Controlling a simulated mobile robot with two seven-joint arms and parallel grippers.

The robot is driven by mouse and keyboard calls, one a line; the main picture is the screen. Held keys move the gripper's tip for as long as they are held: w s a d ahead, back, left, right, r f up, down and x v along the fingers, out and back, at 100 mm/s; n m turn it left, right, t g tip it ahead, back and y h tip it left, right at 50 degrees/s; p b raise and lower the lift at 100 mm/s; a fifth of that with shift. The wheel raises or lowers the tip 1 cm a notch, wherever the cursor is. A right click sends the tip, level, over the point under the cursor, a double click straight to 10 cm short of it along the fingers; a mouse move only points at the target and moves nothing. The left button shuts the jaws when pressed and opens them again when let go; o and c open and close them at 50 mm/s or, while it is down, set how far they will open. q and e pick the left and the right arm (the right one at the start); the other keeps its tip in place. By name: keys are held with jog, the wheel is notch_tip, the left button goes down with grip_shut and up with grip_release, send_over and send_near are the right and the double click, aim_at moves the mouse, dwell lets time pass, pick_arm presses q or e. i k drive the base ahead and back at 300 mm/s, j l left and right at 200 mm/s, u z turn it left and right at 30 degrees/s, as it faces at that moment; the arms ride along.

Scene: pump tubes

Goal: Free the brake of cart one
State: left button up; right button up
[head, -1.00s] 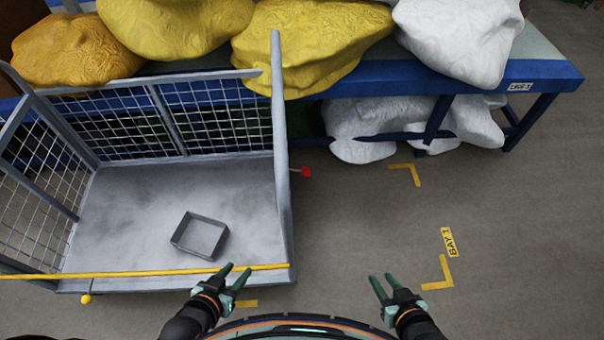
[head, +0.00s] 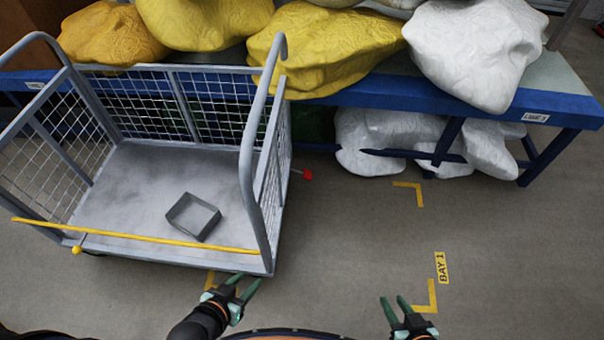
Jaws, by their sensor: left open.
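No number shows on the cart. My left gripper (head: 249,280) is open and empty, near the cart's front right corner. It looks apart from the cart, but the depth is unclear. My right gripper (head: 392,299) is open and empty over the floor, right of the cart.
An open grey box (head: 192,217) sits on the cart's deck. Behind is a blue-edged table (head: 560,104) with yellow and white sacks (head: 480,50); more white sacks lie under it. Yellow floor marks and a "BAY 1" label (head: 441,268) lie right. Floor there is clear.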

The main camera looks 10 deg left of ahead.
aim_at(307, 174)
jog(key=i+l+u, duration=0.15)
jog(key=l, duration=0.3)
jog(key=l+u, duration=0.1)
jog(key=l, duration=0.35)
jog(key=i+l+u, duration=0.15)
jog(key=l, duration=0.25)
jog(key=i+l+u, duration=0.15)
jog(key=i+l, duration=0.2)
jog(key=i+l+u, duration=0.15)
jog(key=i+l, duration=0.2)
jog(key=i+l+u, duration=0.1)
jog(key=i+l, duration=0.2)
jog(key=l, duration=0.25)
